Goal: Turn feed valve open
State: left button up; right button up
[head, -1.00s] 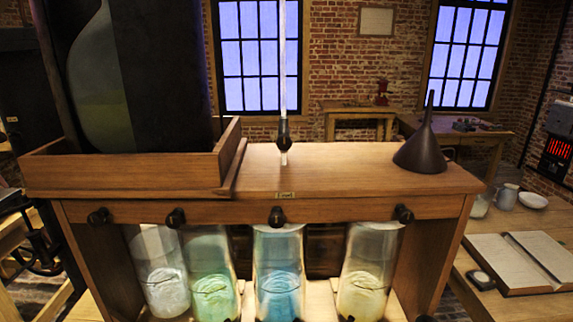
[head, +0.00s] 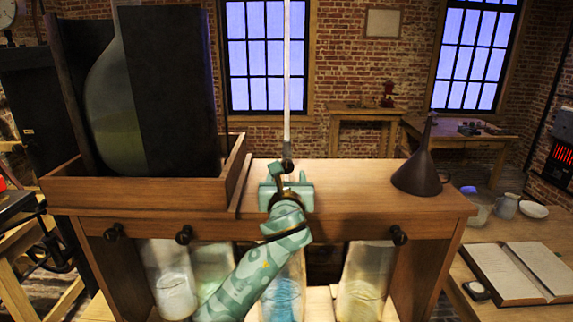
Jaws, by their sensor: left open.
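A dark fitting (head: 288,164) at the foot of a thin upright glass tube (head: 287,85) stands on the wooden bench top; it looks like the feed valve. My left gripper (head: 284,178), teal with dark parts, is open right in front of it and overlaps its lower part. Whether the fingers touch or straddle it I cannot tell. My left arm covers the small label on the bench edge and one of the front knobs. Which way the valve is turned does not show. My right gripper is out of view.
A wooden tray (head: 140,191) with dark panels and a glass vessel fills the left. Glass jars, one holding yellowish liquid (head: 360,285), stand below. An open book (head: 515,272) lies at right.

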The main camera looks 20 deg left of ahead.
aim_at(287, 167)
pick_arm(q)
jog(key=x, duration=0.7)
jog(key=shift+w, duration=0.2)
jog(key=c, duration=1)
